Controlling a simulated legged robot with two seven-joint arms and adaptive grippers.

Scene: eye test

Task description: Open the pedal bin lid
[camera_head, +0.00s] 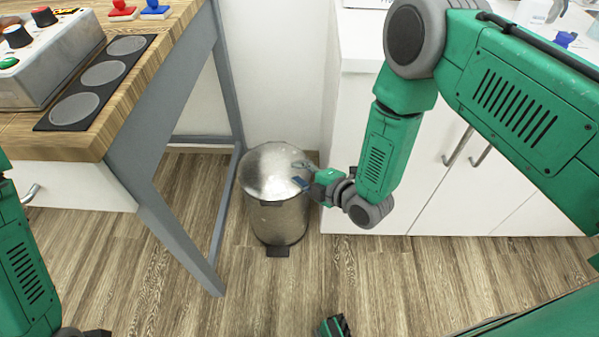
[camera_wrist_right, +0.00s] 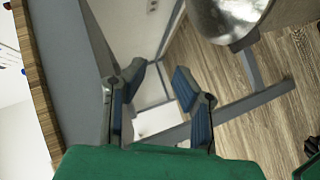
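The metal pedal bin (camera_head: 277,222) stands upright on the floor, its round silver lid (camera_head: 265,170) down. Its dark pedal (camera_head: 277,252) is at the front base. My right gripper (camera_head: 299,174) overlaps the lid's right edge in the head view; whether it touches is unclear. In the right wrist view my right gripper (camera_wrist_right: 160,82) has its blue-padded fingers apart with nothing between them. The bin (camera_wrist_right: 232,12) shows there beyond the fingers, at the upper right, partly cut off. My left arm is at the lower left of the head view, its gripper fingers out of frame.
A wooden-topped table (camera_head: 135,105) with grey legs stands left of the bin, holding a control box (camera_head: 60,55) and a dark tray (camera_head: 52,120). A white cabinet (camera_head: 345,170) stands to the right. The wood floor (camera_head: 240,300) before the bin is clear.

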